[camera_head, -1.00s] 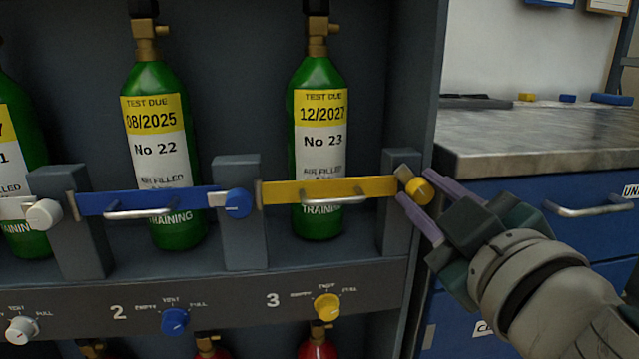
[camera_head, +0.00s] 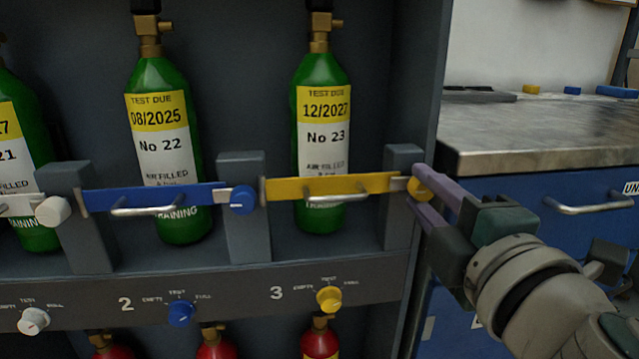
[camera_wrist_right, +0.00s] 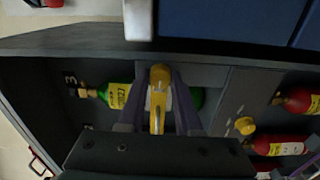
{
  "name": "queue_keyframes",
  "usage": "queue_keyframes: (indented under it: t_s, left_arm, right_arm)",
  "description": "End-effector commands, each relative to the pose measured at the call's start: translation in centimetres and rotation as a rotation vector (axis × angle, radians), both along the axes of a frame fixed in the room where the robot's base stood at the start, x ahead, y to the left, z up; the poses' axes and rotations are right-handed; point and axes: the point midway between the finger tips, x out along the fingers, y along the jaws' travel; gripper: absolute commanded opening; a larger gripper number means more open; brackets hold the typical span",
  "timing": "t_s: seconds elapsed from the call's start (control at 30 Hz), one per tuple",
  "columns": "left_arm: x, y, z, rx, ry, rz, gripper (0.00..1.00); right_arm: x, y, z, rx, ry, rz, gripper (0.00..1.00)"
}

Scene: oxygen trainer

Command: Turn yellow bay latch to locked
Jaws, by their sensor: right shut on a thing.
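The yellow bay latch (camera_head: 419,188) is a round yellow knob at the right end of the yellow bar (camera_head: 345,186), on the right post of bay 3. Its small metal tongue now lies about level, in line with the bar. My right gripper (camera_head: 430,190) is shut on the latch knob, with its purple fingers on either side of it. In the right wrist view the latch (camera_wrist_right: 159,78) sits between the two fingers. Green cylinder No 23 (camera_head: 322,150) stands upright behind the bar. My left gripper is not in view.
The blue bar (camera_head: 165,198) with its blue latch (camera_head: 243,199) crosses bay 2. A yellow selector dial (camera_head: 329,299) is on the panel below bay 3. A counter (camera_head: 540,130) with blue drawers (camera_head: 590,190) stands right of the rack, close to my right arm.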

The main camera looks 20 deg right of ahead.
Motion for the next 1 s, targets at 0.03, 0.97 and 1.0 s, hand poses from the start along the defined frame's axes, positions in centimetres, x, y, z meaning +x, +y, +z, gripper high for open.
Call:
queue_keyframes:
  t_s: [0.03,0.97,1.0]
  left_arm:
    - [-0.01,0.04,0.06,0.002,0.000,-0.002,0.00]
    - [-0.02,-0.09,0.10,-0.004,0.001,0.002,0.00]
    - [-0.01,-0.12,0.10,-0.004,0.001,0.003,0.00]
  right_arm:
    - [0.04,0.08,0.14,-0.015,0.000,0.003,0.00]
    - [0.02,0.05,0.03,-0.055,0.012,0.002,0.63]
    - [0.02,0.04,0.02,-0.055,0.012,0.001,0.63]
